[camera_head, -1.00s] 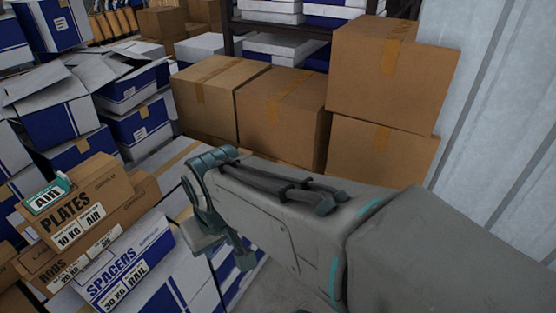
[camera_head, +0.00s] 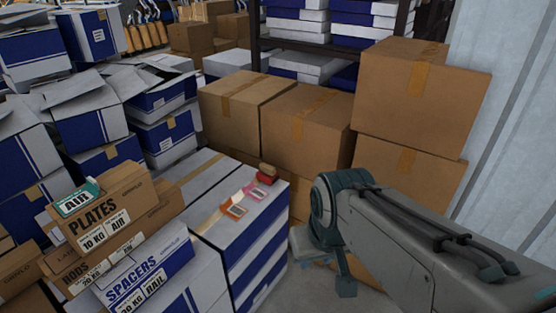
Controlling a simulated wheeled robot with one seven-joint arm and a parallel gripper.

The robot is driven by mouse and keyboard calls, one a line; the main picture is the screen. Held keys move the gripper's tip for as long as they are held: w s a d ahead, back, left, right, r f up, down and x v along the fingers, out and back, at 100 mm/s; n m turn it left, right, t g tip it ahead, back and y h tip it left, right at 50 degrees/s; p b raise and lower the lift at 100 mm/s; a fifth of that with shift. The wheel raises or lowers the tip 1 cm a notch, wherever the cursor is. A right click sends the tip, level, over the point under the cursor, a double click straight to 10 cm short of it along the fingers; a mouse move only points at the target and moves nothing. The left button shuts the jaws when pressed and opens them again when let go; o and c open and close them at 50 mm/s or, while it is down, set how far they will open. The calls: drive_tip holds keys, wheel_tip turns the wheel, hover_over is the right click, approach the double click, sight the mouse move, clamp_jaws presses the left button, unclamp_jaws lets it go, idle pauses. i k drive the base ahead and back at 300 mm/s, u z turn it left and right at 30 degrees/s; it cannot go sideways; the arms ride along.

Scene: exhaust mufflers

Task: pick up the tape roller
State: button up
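Small items lie on top of a blue-and-white box stack (camera_head: 262,230) near the middle. One is a red item with a brownish top (camera_head: 267,173) at the far edge. Beside it lie a pink item (camera_head: 257,193) and an orange item (camera_head: 235,210), each with a pale patch. They are too small to tell which is the tape roller. The end of my arm (camera_head: 325,255) hangs to the right of this stack, apart from the items. I cannot make out my gripper's fingers or anything held in them.
Brown cartons (camera_head: 305,128) stand behind the stack, with taller ones (camera_head: 415,100) at right by a pale wall. At left are the PLATES carton (camera_head: 115,210), the SPACERS box (camera_head: 150,265) and several blue-and-white boxes. A strip of floor (camera_head: 290,290) is open right of the stack.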

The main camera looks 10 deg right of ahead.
sight(266, 173)
drive_tip(key=z, duration=0.1)
drive_tip(key=i, duration=0.6)
drive_tip(key=u, duration=0.25)
drive_tip(key=k, duration=0.4)
drive_tip(key=z, duration=0.6)
drive_tip(key=i, duration=1.2)
drive_tip(key=u, duration=0.7)
